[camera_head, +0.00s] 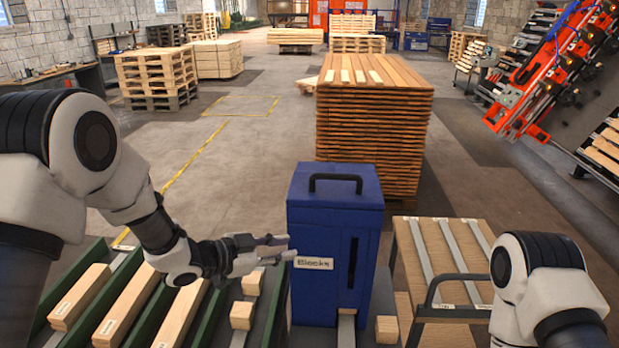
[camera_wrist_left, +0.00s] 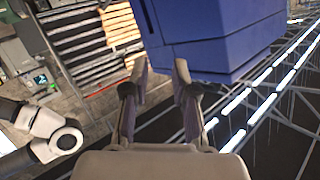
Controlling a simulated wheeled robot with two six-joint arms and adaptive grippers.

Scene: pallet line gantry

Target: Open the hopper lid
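The hopper (camera_head: 330,240) is a tall blue box with a "Blocks" label and a dark slot in its front. Its blue lid (camera_head: 310,190) is shut and carries a black arched handle (camera_head: 335,178). My left gripper (camera_head: 286,248) is open and empty at the hopper's left side, near the label and below the lid; I cannot tell whether it touches. In the left wrist view the two fingers (camera_wrist_left: 161,72) stand apart, with the blue hopper (camera_wrist_left: 215,40) beyond them. My right arm shows at the lower right, but its gripper is out of view.
Wooden blocks (camera_head: 130,300) lie between green rails left of the hopper. A small block (camera_head: 387,329) sits at its front right. A wooden-topped cart (camera_head: 440,245) stands to the right. A tall stack of wooden boards (camera_head: 372,125) stands behind. Open floor (camera_head: 235,165) lies behind left.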

